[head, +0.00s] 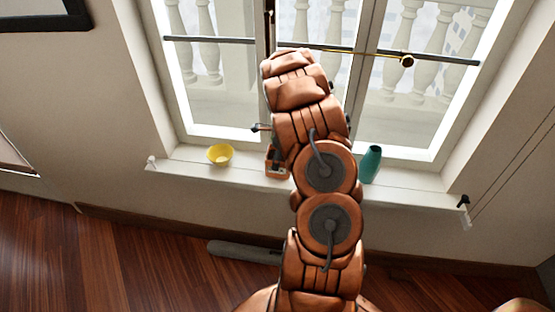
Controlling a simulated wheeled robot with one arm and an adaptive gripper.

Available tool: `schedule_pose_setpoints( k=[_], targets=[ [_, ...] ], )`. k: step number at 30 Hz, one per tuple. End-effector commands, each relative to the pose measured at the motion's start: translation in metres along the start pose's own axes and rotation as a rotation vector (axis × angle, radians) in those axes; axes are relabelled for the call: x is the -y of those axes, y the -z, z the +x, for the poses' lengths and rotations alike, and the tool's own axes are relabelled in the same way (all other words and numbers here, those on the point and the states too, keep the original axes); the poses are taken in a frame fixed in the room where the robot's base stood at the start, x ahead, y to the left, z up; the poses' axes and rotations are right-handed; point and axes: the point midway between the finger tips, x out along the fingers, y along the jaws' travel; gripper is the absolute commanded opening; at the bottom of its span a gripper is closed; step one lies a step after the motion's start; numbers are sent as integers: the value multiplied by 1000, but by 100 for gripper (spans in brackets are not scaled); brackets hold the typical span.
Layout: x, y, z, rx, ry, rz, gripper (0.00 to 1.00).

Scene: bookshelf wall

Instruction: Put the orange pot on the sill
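The window sill (400,190) is a long white ledge under the window. A small orange-brown piece (277,171) shows at the sill, just left of my arm. It may be the orange pot, but most of it is hidden and its outline is unclear. Dark parts of what looks like my gripper (275,154) show right above it, mostly behind my arm. I cannot tell whether the fingers are open or shut, or whether the piece rests on the sill.
A yellow bowl (220,155) stands on the sill left of my arm. A teal vase (371,164) stands on it close to the right of my arm. Bare sill lies on both outer sides. The window's horizontal bar (440,59) and handle (261,127) are nearby.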

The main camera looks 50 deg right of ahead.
Motion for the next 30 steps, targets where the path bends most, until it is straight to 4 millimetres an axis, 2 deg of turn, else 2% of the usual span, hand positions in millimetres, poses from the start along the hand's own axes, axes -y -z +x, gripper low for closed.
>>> schedule_pose_setpoints(
  k=[12,18,27,30],
  targets=[
    [1,0,-73,1,5,0,100],
    [1,-1,-102,1,7,-1,100],
    [-1,0,-114,-1,1,-3,100],
    [-8,-6,-118,-6,-1,-39,100]
  ],
)
